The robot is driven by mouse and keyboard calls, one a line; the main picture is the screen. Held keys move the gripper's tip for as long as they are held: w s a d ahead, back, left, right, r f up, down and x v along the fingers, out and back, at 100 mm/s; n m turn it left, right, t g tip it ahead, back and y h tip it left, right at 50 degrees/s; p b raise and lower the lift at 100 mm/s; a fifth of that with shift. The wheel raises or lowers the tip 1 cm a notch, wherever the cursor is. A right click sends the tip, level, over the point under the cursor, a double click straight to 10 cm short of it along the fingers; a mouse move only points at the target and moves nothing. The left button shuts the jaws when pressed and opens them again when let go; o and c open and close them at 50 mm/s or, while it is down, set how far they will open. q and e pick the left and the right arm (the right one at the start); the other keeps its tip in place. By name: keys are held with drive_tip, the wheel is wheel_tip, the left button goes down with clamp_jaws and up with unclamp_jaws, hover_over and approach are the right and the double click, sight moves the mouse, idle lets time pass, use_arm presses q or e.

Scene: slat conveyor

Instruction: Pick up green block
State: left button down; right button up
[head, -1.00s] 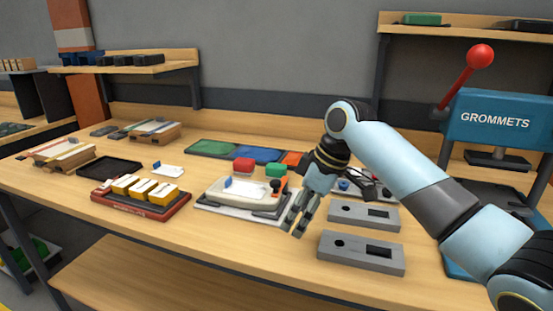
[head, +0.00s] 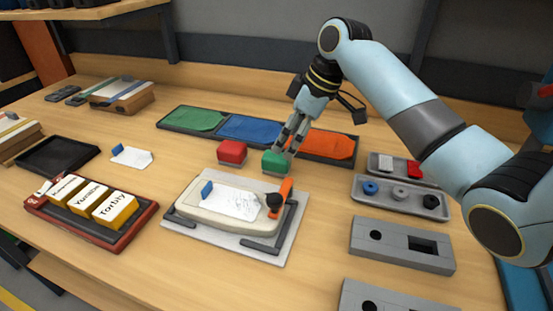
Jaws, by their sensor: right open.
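The green block (head: 275,162) sits on the wooden table, right of the red block (head: 232,152) and in front of the colored trays. My right gripper (head: 289,142) points down at the green block from above right. Its fingers are open and their tips are at the block's upper right side. I cannot tell whether they touch it. My left gripper is not in view.
Behind the blocks lie a green tray (head: 194,120), a blue tray (head: 248,129) and an orange tray (head: 335,147). In front is a white board with paper (head: 230,202). Grey fixtures (head: 402,245) stand at right, a red tray with yellow boxes (head: 136,232) at left.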

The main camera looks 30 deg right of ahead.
sight(277, 156)
drive_tip(key=x, duration=0.6)
drive_tip(key=shift+a+f+p, duration=0.3)
drive_tip(key=shift+a, duration=0.15)
drive_tip(key=c, duration=1.2)
drive_tip(key=shift+c, duration=0.2)
drive_tip(key=shift+r, duration=0.1)
drive_tip(key=shift+r, duration=0.55)
wheel_tip(277, 156, up, 3)
drive_tip(key=shift+f, duration=0.2)
drive_tip(key=s+d+r, duration=0.7)
drive_tip(key=s, duration=0.2)
drive_tip(key=shift+d+r+b, duration=0.15)
drive_tip(key=shift+d+b, duration=0.2)
drive_tip(key=shift+b, duration=0.05)
